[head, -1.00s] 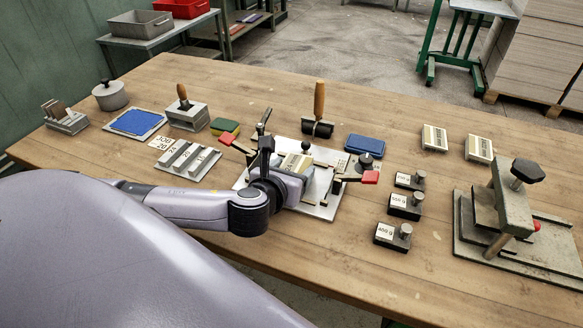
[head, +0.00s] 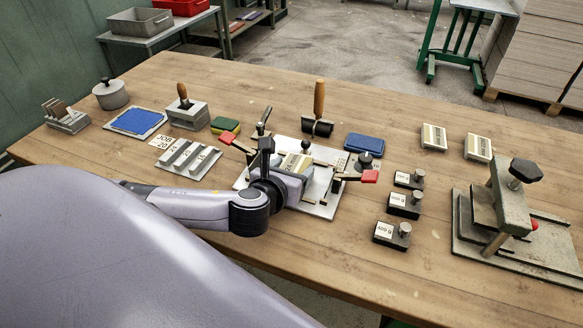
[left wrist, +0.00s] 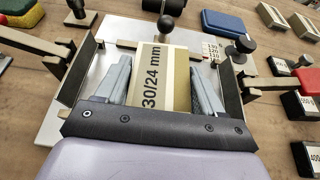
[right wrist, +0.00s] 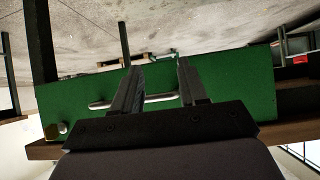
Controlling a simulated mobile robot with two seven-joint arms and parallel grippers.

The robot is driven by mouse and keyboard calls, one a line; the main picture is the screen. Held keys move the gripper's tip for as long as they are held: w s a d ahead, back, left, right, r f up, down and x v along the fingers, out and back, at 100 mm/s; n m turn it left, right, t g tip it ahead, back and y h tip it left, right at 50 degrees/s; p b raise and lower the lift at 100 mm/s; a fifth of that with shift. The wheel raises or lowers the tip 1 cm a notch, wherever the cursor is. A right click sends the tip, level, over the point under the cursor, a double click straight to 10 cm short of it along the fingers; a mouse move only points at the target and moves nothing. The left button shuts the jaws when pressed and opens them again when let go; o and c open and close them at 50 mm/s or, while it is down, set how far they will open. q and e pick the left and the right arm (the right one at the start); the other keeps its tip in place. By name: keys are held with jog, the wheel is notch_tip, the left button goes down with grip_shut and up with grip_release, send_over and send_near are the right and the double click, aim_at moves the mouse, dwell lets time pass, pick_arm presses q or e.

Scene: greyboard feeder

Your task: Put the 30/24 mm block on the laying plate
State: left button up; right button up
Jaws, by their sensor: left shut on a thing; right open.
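The 30/24 mm block (left wrist: 152,90), cream with a black printed label, is between the fingers of my left gripper (left wrist: 163,64) in the left wrist view. My left gripper is shut on it. In the head view the block (head: 297,162) is over the pale metal laying plate (head: 324,207) at the middle of the bench; I cannot tell whether its underside touches the plate. My fingers and wrist hide part of the plate. My right gripper (right wrist: 159,67) is open and empty in the right wrist view, away from the block.
Clamps with red handles (head: 370,177) flank the plate, and a black-knobbed post stands behind the block. A roller (head: 318,127), a blue pad (head: 364,144) and labelled weights (head: 404,204) stand nearby. A press (head: 505,215) is at right. The front bench is clear.

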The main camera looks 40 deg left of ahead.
dwell(0.3)
pick_arm(q)
jog(key=o, duration=1.2)
jog(key=shift+c, duration=0.2)
jog(key=shift+s+d+r, duration=0.1)
jog(key=shift+s, duration=0.15)
jog(key=shift+v, duration=3.3)
